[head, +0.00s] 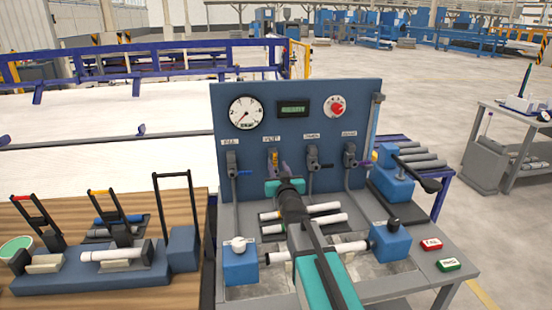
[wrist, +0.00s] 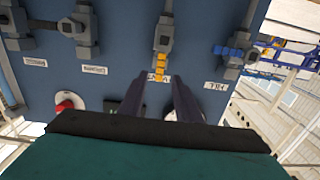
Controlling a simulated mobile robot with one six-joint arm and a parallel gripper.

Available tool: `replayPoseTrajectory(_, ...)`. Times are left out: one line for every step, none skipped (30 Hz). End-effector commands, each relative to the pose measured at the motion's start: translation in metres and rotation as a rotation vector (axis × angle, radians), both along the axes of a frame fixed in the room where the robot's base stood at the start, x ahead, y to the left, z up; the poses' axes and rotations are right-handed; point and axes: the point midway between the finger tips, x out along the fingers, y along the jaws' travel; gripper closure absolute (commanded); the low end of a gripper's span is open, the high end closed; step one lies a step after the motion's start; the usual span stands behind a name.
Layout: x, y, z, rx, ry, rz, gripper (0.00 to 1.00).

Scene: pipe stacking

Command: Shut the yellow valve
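The yellow valve (head: 273,158) is second from the left on the blue panel. Its short yellow handle stands upright, in line with its pipe. In the wrist view, which is upside down, the yellow handle (wrist: 162,65) points down the picture from its grey body. My gripper (head: 284,172) is right in front of this valve, and its teal and black body hides the lower part of it. In the wrist view my two dark fingers (wrist: 163,82) are apart, with the handle's tip between or just behind their tips. I cannot tell whether they touch it.
The blue-handled valve (head: 236,168) is close on the left, and the black-handled valve (head: 314,158) is on the right. A gauge (head: 246,112), a display (head: 293,109) and a red knob (head: 336,107) sit above. White pipes (head: 320,220) lie below on the bench.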

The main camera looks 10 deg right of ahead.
Motion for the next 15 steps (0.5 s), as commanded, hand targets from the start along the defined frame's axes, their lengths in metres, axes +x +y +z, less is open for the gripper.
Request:
replayPoseTrajectory(0.006,0.000,0.001,0.000,0.000,0.000,0.70)
replayPoseTrajectory(0.009,0.000,0.001,0.000,0.000,0.000,0.70)
replayPoseTrajectory(0.012,0.000,0.001,0.000,0.000,0.000,0.70)
replayPoseTrajectory(0.015,0.000,0.001,0.000,0.000,-0.001,0.70)
replayPoseTrajectory(0.017,0.000,0.001,-0.001,0.000,-0.001,0.70)
replayPoseTrajectory(0.020,0.000,0.001,0.000,0.000,-0.001,0.70)
replayPoseTrajectory(0.023,-0.001,0.001,0.000,0.001,-0.001,0.70)
replayPoseTrajectory(0.025,-0.001,0.001,0.000,0.001,-0.001,0.70)
replayPoseTrajectory(0.028,-0.001,0.001,0.000,0.001,-0.001,0.70)
replayPoseTrajectory(0.031,-0.001,0.001,0.000,0.001,-0.001,0.70)
replayPoseTrajectory(0.033,-0.001,0.001,0.000,0.001,-0.001,0.70)
replayPoseTrajectory(0.036,-0.001,0.001,0.000,0.001,-0.001,0.70)
replayPoseTrajectory(0.039,-0.001,0.001,0.000,0.001,-0.001,0.70)
replayPoseTrajectory(0.041,-0.001,0.001,-0.001,0.001,-0.001,0.70)
replayPoseTrajectory(0.044,-0.001,0.001,-0.001,0.001,-0.001,0.70)
